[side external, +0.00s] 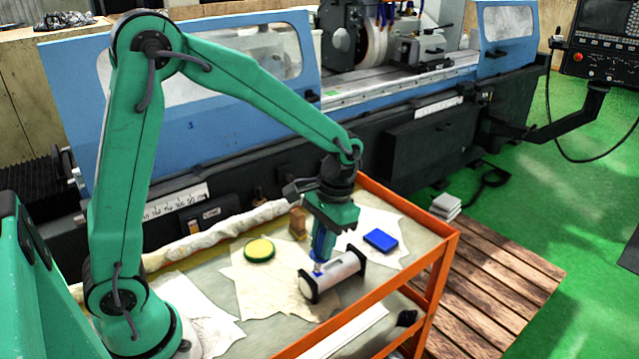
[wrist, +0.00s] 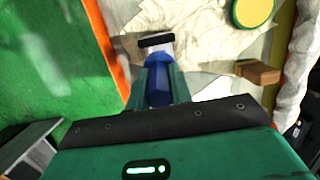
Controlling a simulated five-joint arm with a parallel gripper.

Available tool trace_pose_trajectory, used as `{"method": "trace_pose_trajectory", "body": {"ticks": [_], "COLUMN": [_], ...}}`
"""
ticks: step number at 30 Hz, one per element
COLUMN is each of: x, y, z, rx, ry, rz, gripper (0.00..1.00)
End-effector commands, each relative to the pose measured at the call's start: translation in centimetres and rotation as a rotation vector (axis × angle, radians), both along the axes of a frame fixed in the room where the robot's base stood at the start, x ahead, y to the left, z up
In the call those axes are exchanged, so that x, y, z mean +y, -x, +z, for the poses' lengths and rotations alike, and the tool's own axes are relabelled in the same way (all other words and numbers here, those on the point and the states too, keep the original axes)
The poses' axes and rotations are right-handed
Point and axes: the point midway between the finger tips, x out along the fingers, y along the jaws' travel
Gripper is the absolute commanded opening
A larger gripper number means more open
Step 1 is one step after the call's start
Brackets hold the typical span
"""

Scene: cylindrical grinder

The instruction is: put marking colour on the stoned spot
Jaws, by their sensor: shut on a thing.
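My gripper (side external: 324,246) is shut on a blue marker-like tool (side external: 320,256), held upright with its tip down. The tool also shows between the fingers in the wrist view (wrist: 157,82). A pale grey cylinder with black end pieces (side external: 343,270) lies on the cart top below the tool. The tip is at the cylinder's left part, and a small blue patch shows there. I cannot tell whether tip and surface touch. In the wrist view the tool and fingers hide most of the cylinder (wrist: 156,44). I cannot make out the stoned spot itself.
A round yellow-and-green tin (side external: 259,249), a brown block (side external: 298,223) and a blue flat box (side external: 381,240) stand near the cylinder. Cloths lie beneath. The cart's orange frame (side external: 400,278) edges the right. The blue grinder (side external: 275,65) stands behind.

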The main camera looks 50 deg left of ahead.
Motion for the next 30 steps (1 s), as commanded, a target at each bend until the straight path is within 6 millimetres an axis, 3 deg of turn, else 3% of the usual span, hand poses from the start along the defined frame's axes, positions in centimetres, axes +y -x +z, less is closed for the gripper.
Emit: {"method": "trace_pose_trajectory", "body": {"ticks": [21, 30], "x": [0.0, 0.0], "y": [-0.1, -0.1], "z": [5.1, 5.6], "rx": [-0.006, -0.004], "ry": [0.001, 0.001], "rz": [0.001, 0.001], "gripper": [0.00, 0.00]}}
